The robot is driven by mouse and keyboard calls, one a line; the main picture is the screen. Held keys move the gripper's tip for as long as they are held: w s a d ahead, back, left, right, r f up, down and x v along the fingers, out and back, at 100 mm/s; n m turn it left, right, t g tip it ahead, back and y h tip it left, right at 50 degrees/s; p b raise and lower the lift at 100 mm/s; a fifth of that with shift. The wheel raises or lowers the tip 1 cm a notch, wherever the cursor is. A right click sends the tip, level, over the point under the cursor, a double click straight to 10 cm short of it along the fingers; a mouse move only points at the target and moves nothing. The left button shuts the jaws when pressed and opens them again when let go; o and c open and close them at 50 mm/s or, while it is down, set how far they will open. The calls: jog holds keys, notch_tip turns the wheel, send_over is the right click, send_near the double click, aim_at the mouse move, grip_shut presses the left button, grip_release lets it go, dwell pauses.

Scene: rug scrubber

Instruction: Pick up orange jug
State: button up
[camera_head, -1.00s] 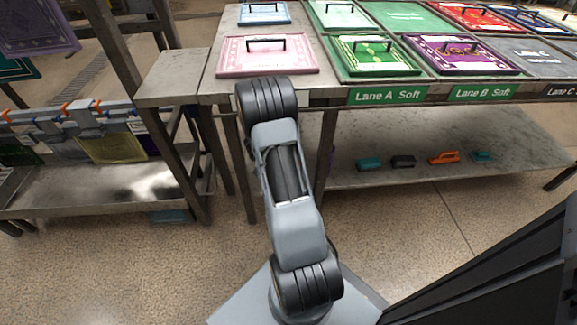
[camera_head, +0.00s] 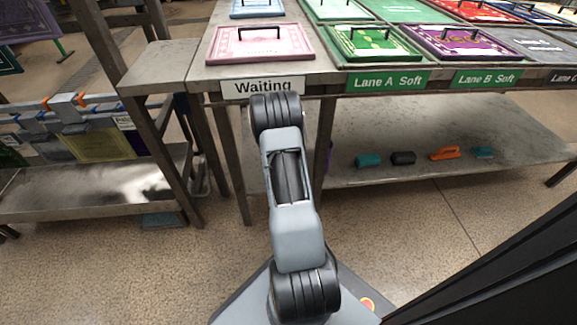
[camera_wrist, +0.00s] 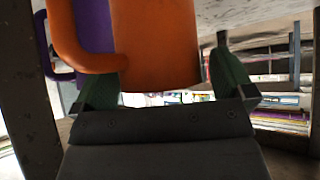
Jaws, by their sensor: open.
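The orange jug (camera_wrist: 157,45) fills the upper middle of the wrist view, very close, with its curved handle (camera_wrist: 68,38) on the left side. My gripper (camera_wrist: 166,82) is open, its green-padded fingers on either side of the jug's lower part. I cannot tell whether either finger touches it. The jug's top is out of frame. In the head view I cannot make out the jug, and my gripper is hidden behind my arm.
A purple jug (camera_wrist: 95,25) stands just behind the orange one. A dark post (camera_wrist: 28,90) rises at the left of the wrist view. In the head view, a table (camera_head: 190,72) with rugs has a lower shelf (camera_head: 400,178) holding several small brushes.

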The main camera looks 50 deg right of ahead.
jog(key=shift+c, duration=0.4)
jog(key=c, duration=1.1)
jog(key=shift+r, duration=0.1)
